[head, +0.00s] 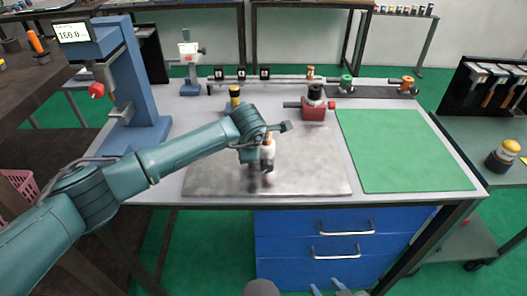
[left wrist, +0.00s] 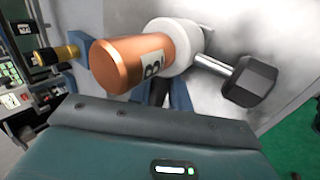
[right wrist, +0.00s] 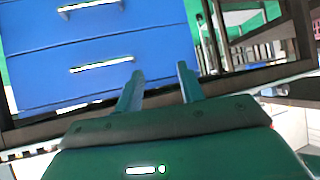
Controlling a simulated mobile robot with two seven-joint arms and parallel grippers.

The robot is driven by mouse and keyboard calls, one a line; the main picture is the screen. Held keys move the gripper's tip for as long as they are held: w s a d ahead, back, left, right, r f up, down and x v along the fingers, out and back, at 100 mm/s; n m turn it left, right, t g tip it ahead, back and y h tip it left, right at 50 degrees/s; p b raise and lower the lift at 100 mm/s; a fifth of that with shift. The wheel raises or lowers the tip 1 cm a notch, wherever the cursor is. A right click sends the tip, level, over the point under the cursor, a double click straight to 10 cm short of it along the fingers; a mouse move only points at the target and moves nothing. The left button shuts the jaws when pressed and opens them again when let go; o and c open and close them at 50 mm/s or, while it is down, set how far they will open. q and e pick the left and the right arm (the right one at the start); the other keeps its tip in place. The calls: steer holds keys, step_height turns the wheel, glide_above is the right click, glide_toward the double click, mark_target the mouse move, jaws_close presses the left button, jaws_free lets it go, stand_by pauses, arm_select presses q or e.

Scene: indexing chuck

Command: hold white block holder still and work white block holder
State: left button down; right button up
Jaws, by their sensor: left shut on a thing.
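The white block holder (head: 268,152) is over the grey metal plate on the bench, mostly covered by my left gripper. In the left wrist view its white collar (left wrist: 178,50) surrounds a copper cylinder (left wrist: 125,62) marked with a letter, and a metal rod with a dark hexagonal knob (left wrist: 250,80) sticks out to the right. My left gripper (left wrist: 135,75) is shut on the holder, with a blue finger on each side; contact is partly hidden. My right gripper (right wrist: 160,85) is open and empty, with its fingers apart, low in front of the blue drawers. Its fingertips (head: 328,287) show at the bottom of the head view.
The metal plate (head: 310,178) has free room around the holder. A red block with a black knob (head: 314,106) and a yellow-black piece (head: 235,93) stand behind. A green mat (head: 400,150) lies clear at right. A blue press (head: 135,90) stands at left.

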steer(key=w+a+r+n+y, duration=0.4)
steer(key=w+a+r+n, duration=0.4)
steer(key=a, duration=0.3)
steer(key=s+a+r+n+g, duration=0.1)
steer(key=s+a+n+g, duration=0.25)
steer(key=a+n, duration=0.45)
steer(key=s+a+r+n+g, duration=0.2)
steer(key=s+a+n, duration=0.3)
steer(key=a, duration=0.5)
steer(key=n+t+h, duration=0.7)
steer(key=n+t, duration=0.5)
steer(key=t, duration=0.1)
glide_toward(267, 170)
steer(key=w, duration=1.1)
steer(key=shift+r, duration=0.1)
